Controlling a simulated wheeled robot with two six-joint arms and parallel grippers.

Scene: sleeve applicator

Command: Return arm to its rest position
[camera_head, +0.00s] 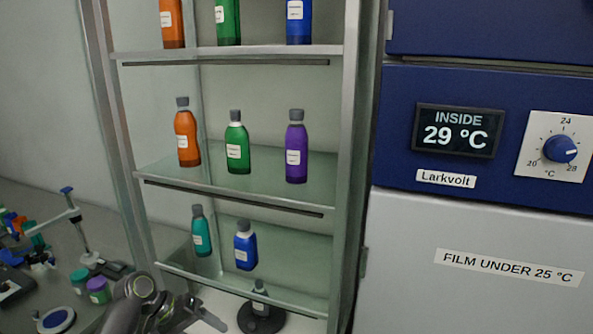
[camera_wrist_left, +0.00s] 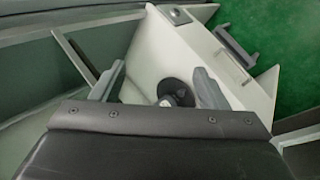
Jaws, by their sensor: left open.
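My left arm comes in at the bottom left of the head view, and its gripper (camera_head: 192,314) is low in front of the cabinet, partly cut off by the frame. In the left wrist view the two grey fingers of my left gripper (camera_wrist_left: 162,88) stand wide apart with nothing held between them. A grey-capped bottle (camera_head: 260,291) stands on a round black base (camera_head: 261,320) right of the gripper, apart from it. The black base (camera_wrist_left: 174,88) also shows beyond the fingers in the wrist view. My right gripper is in neither view.
The shelf cabinet (camera_head: 352,170) holds several coloured bottles. A blue and grey unit (camera_head: 470,235) at right displays 29 °C. A bench (camera_head: 40,195) at left carries a small stand (camera_head: 85,245), jars and loose parts. Green floor (camera_wrist_left: 280,40) shows in the wrist view.

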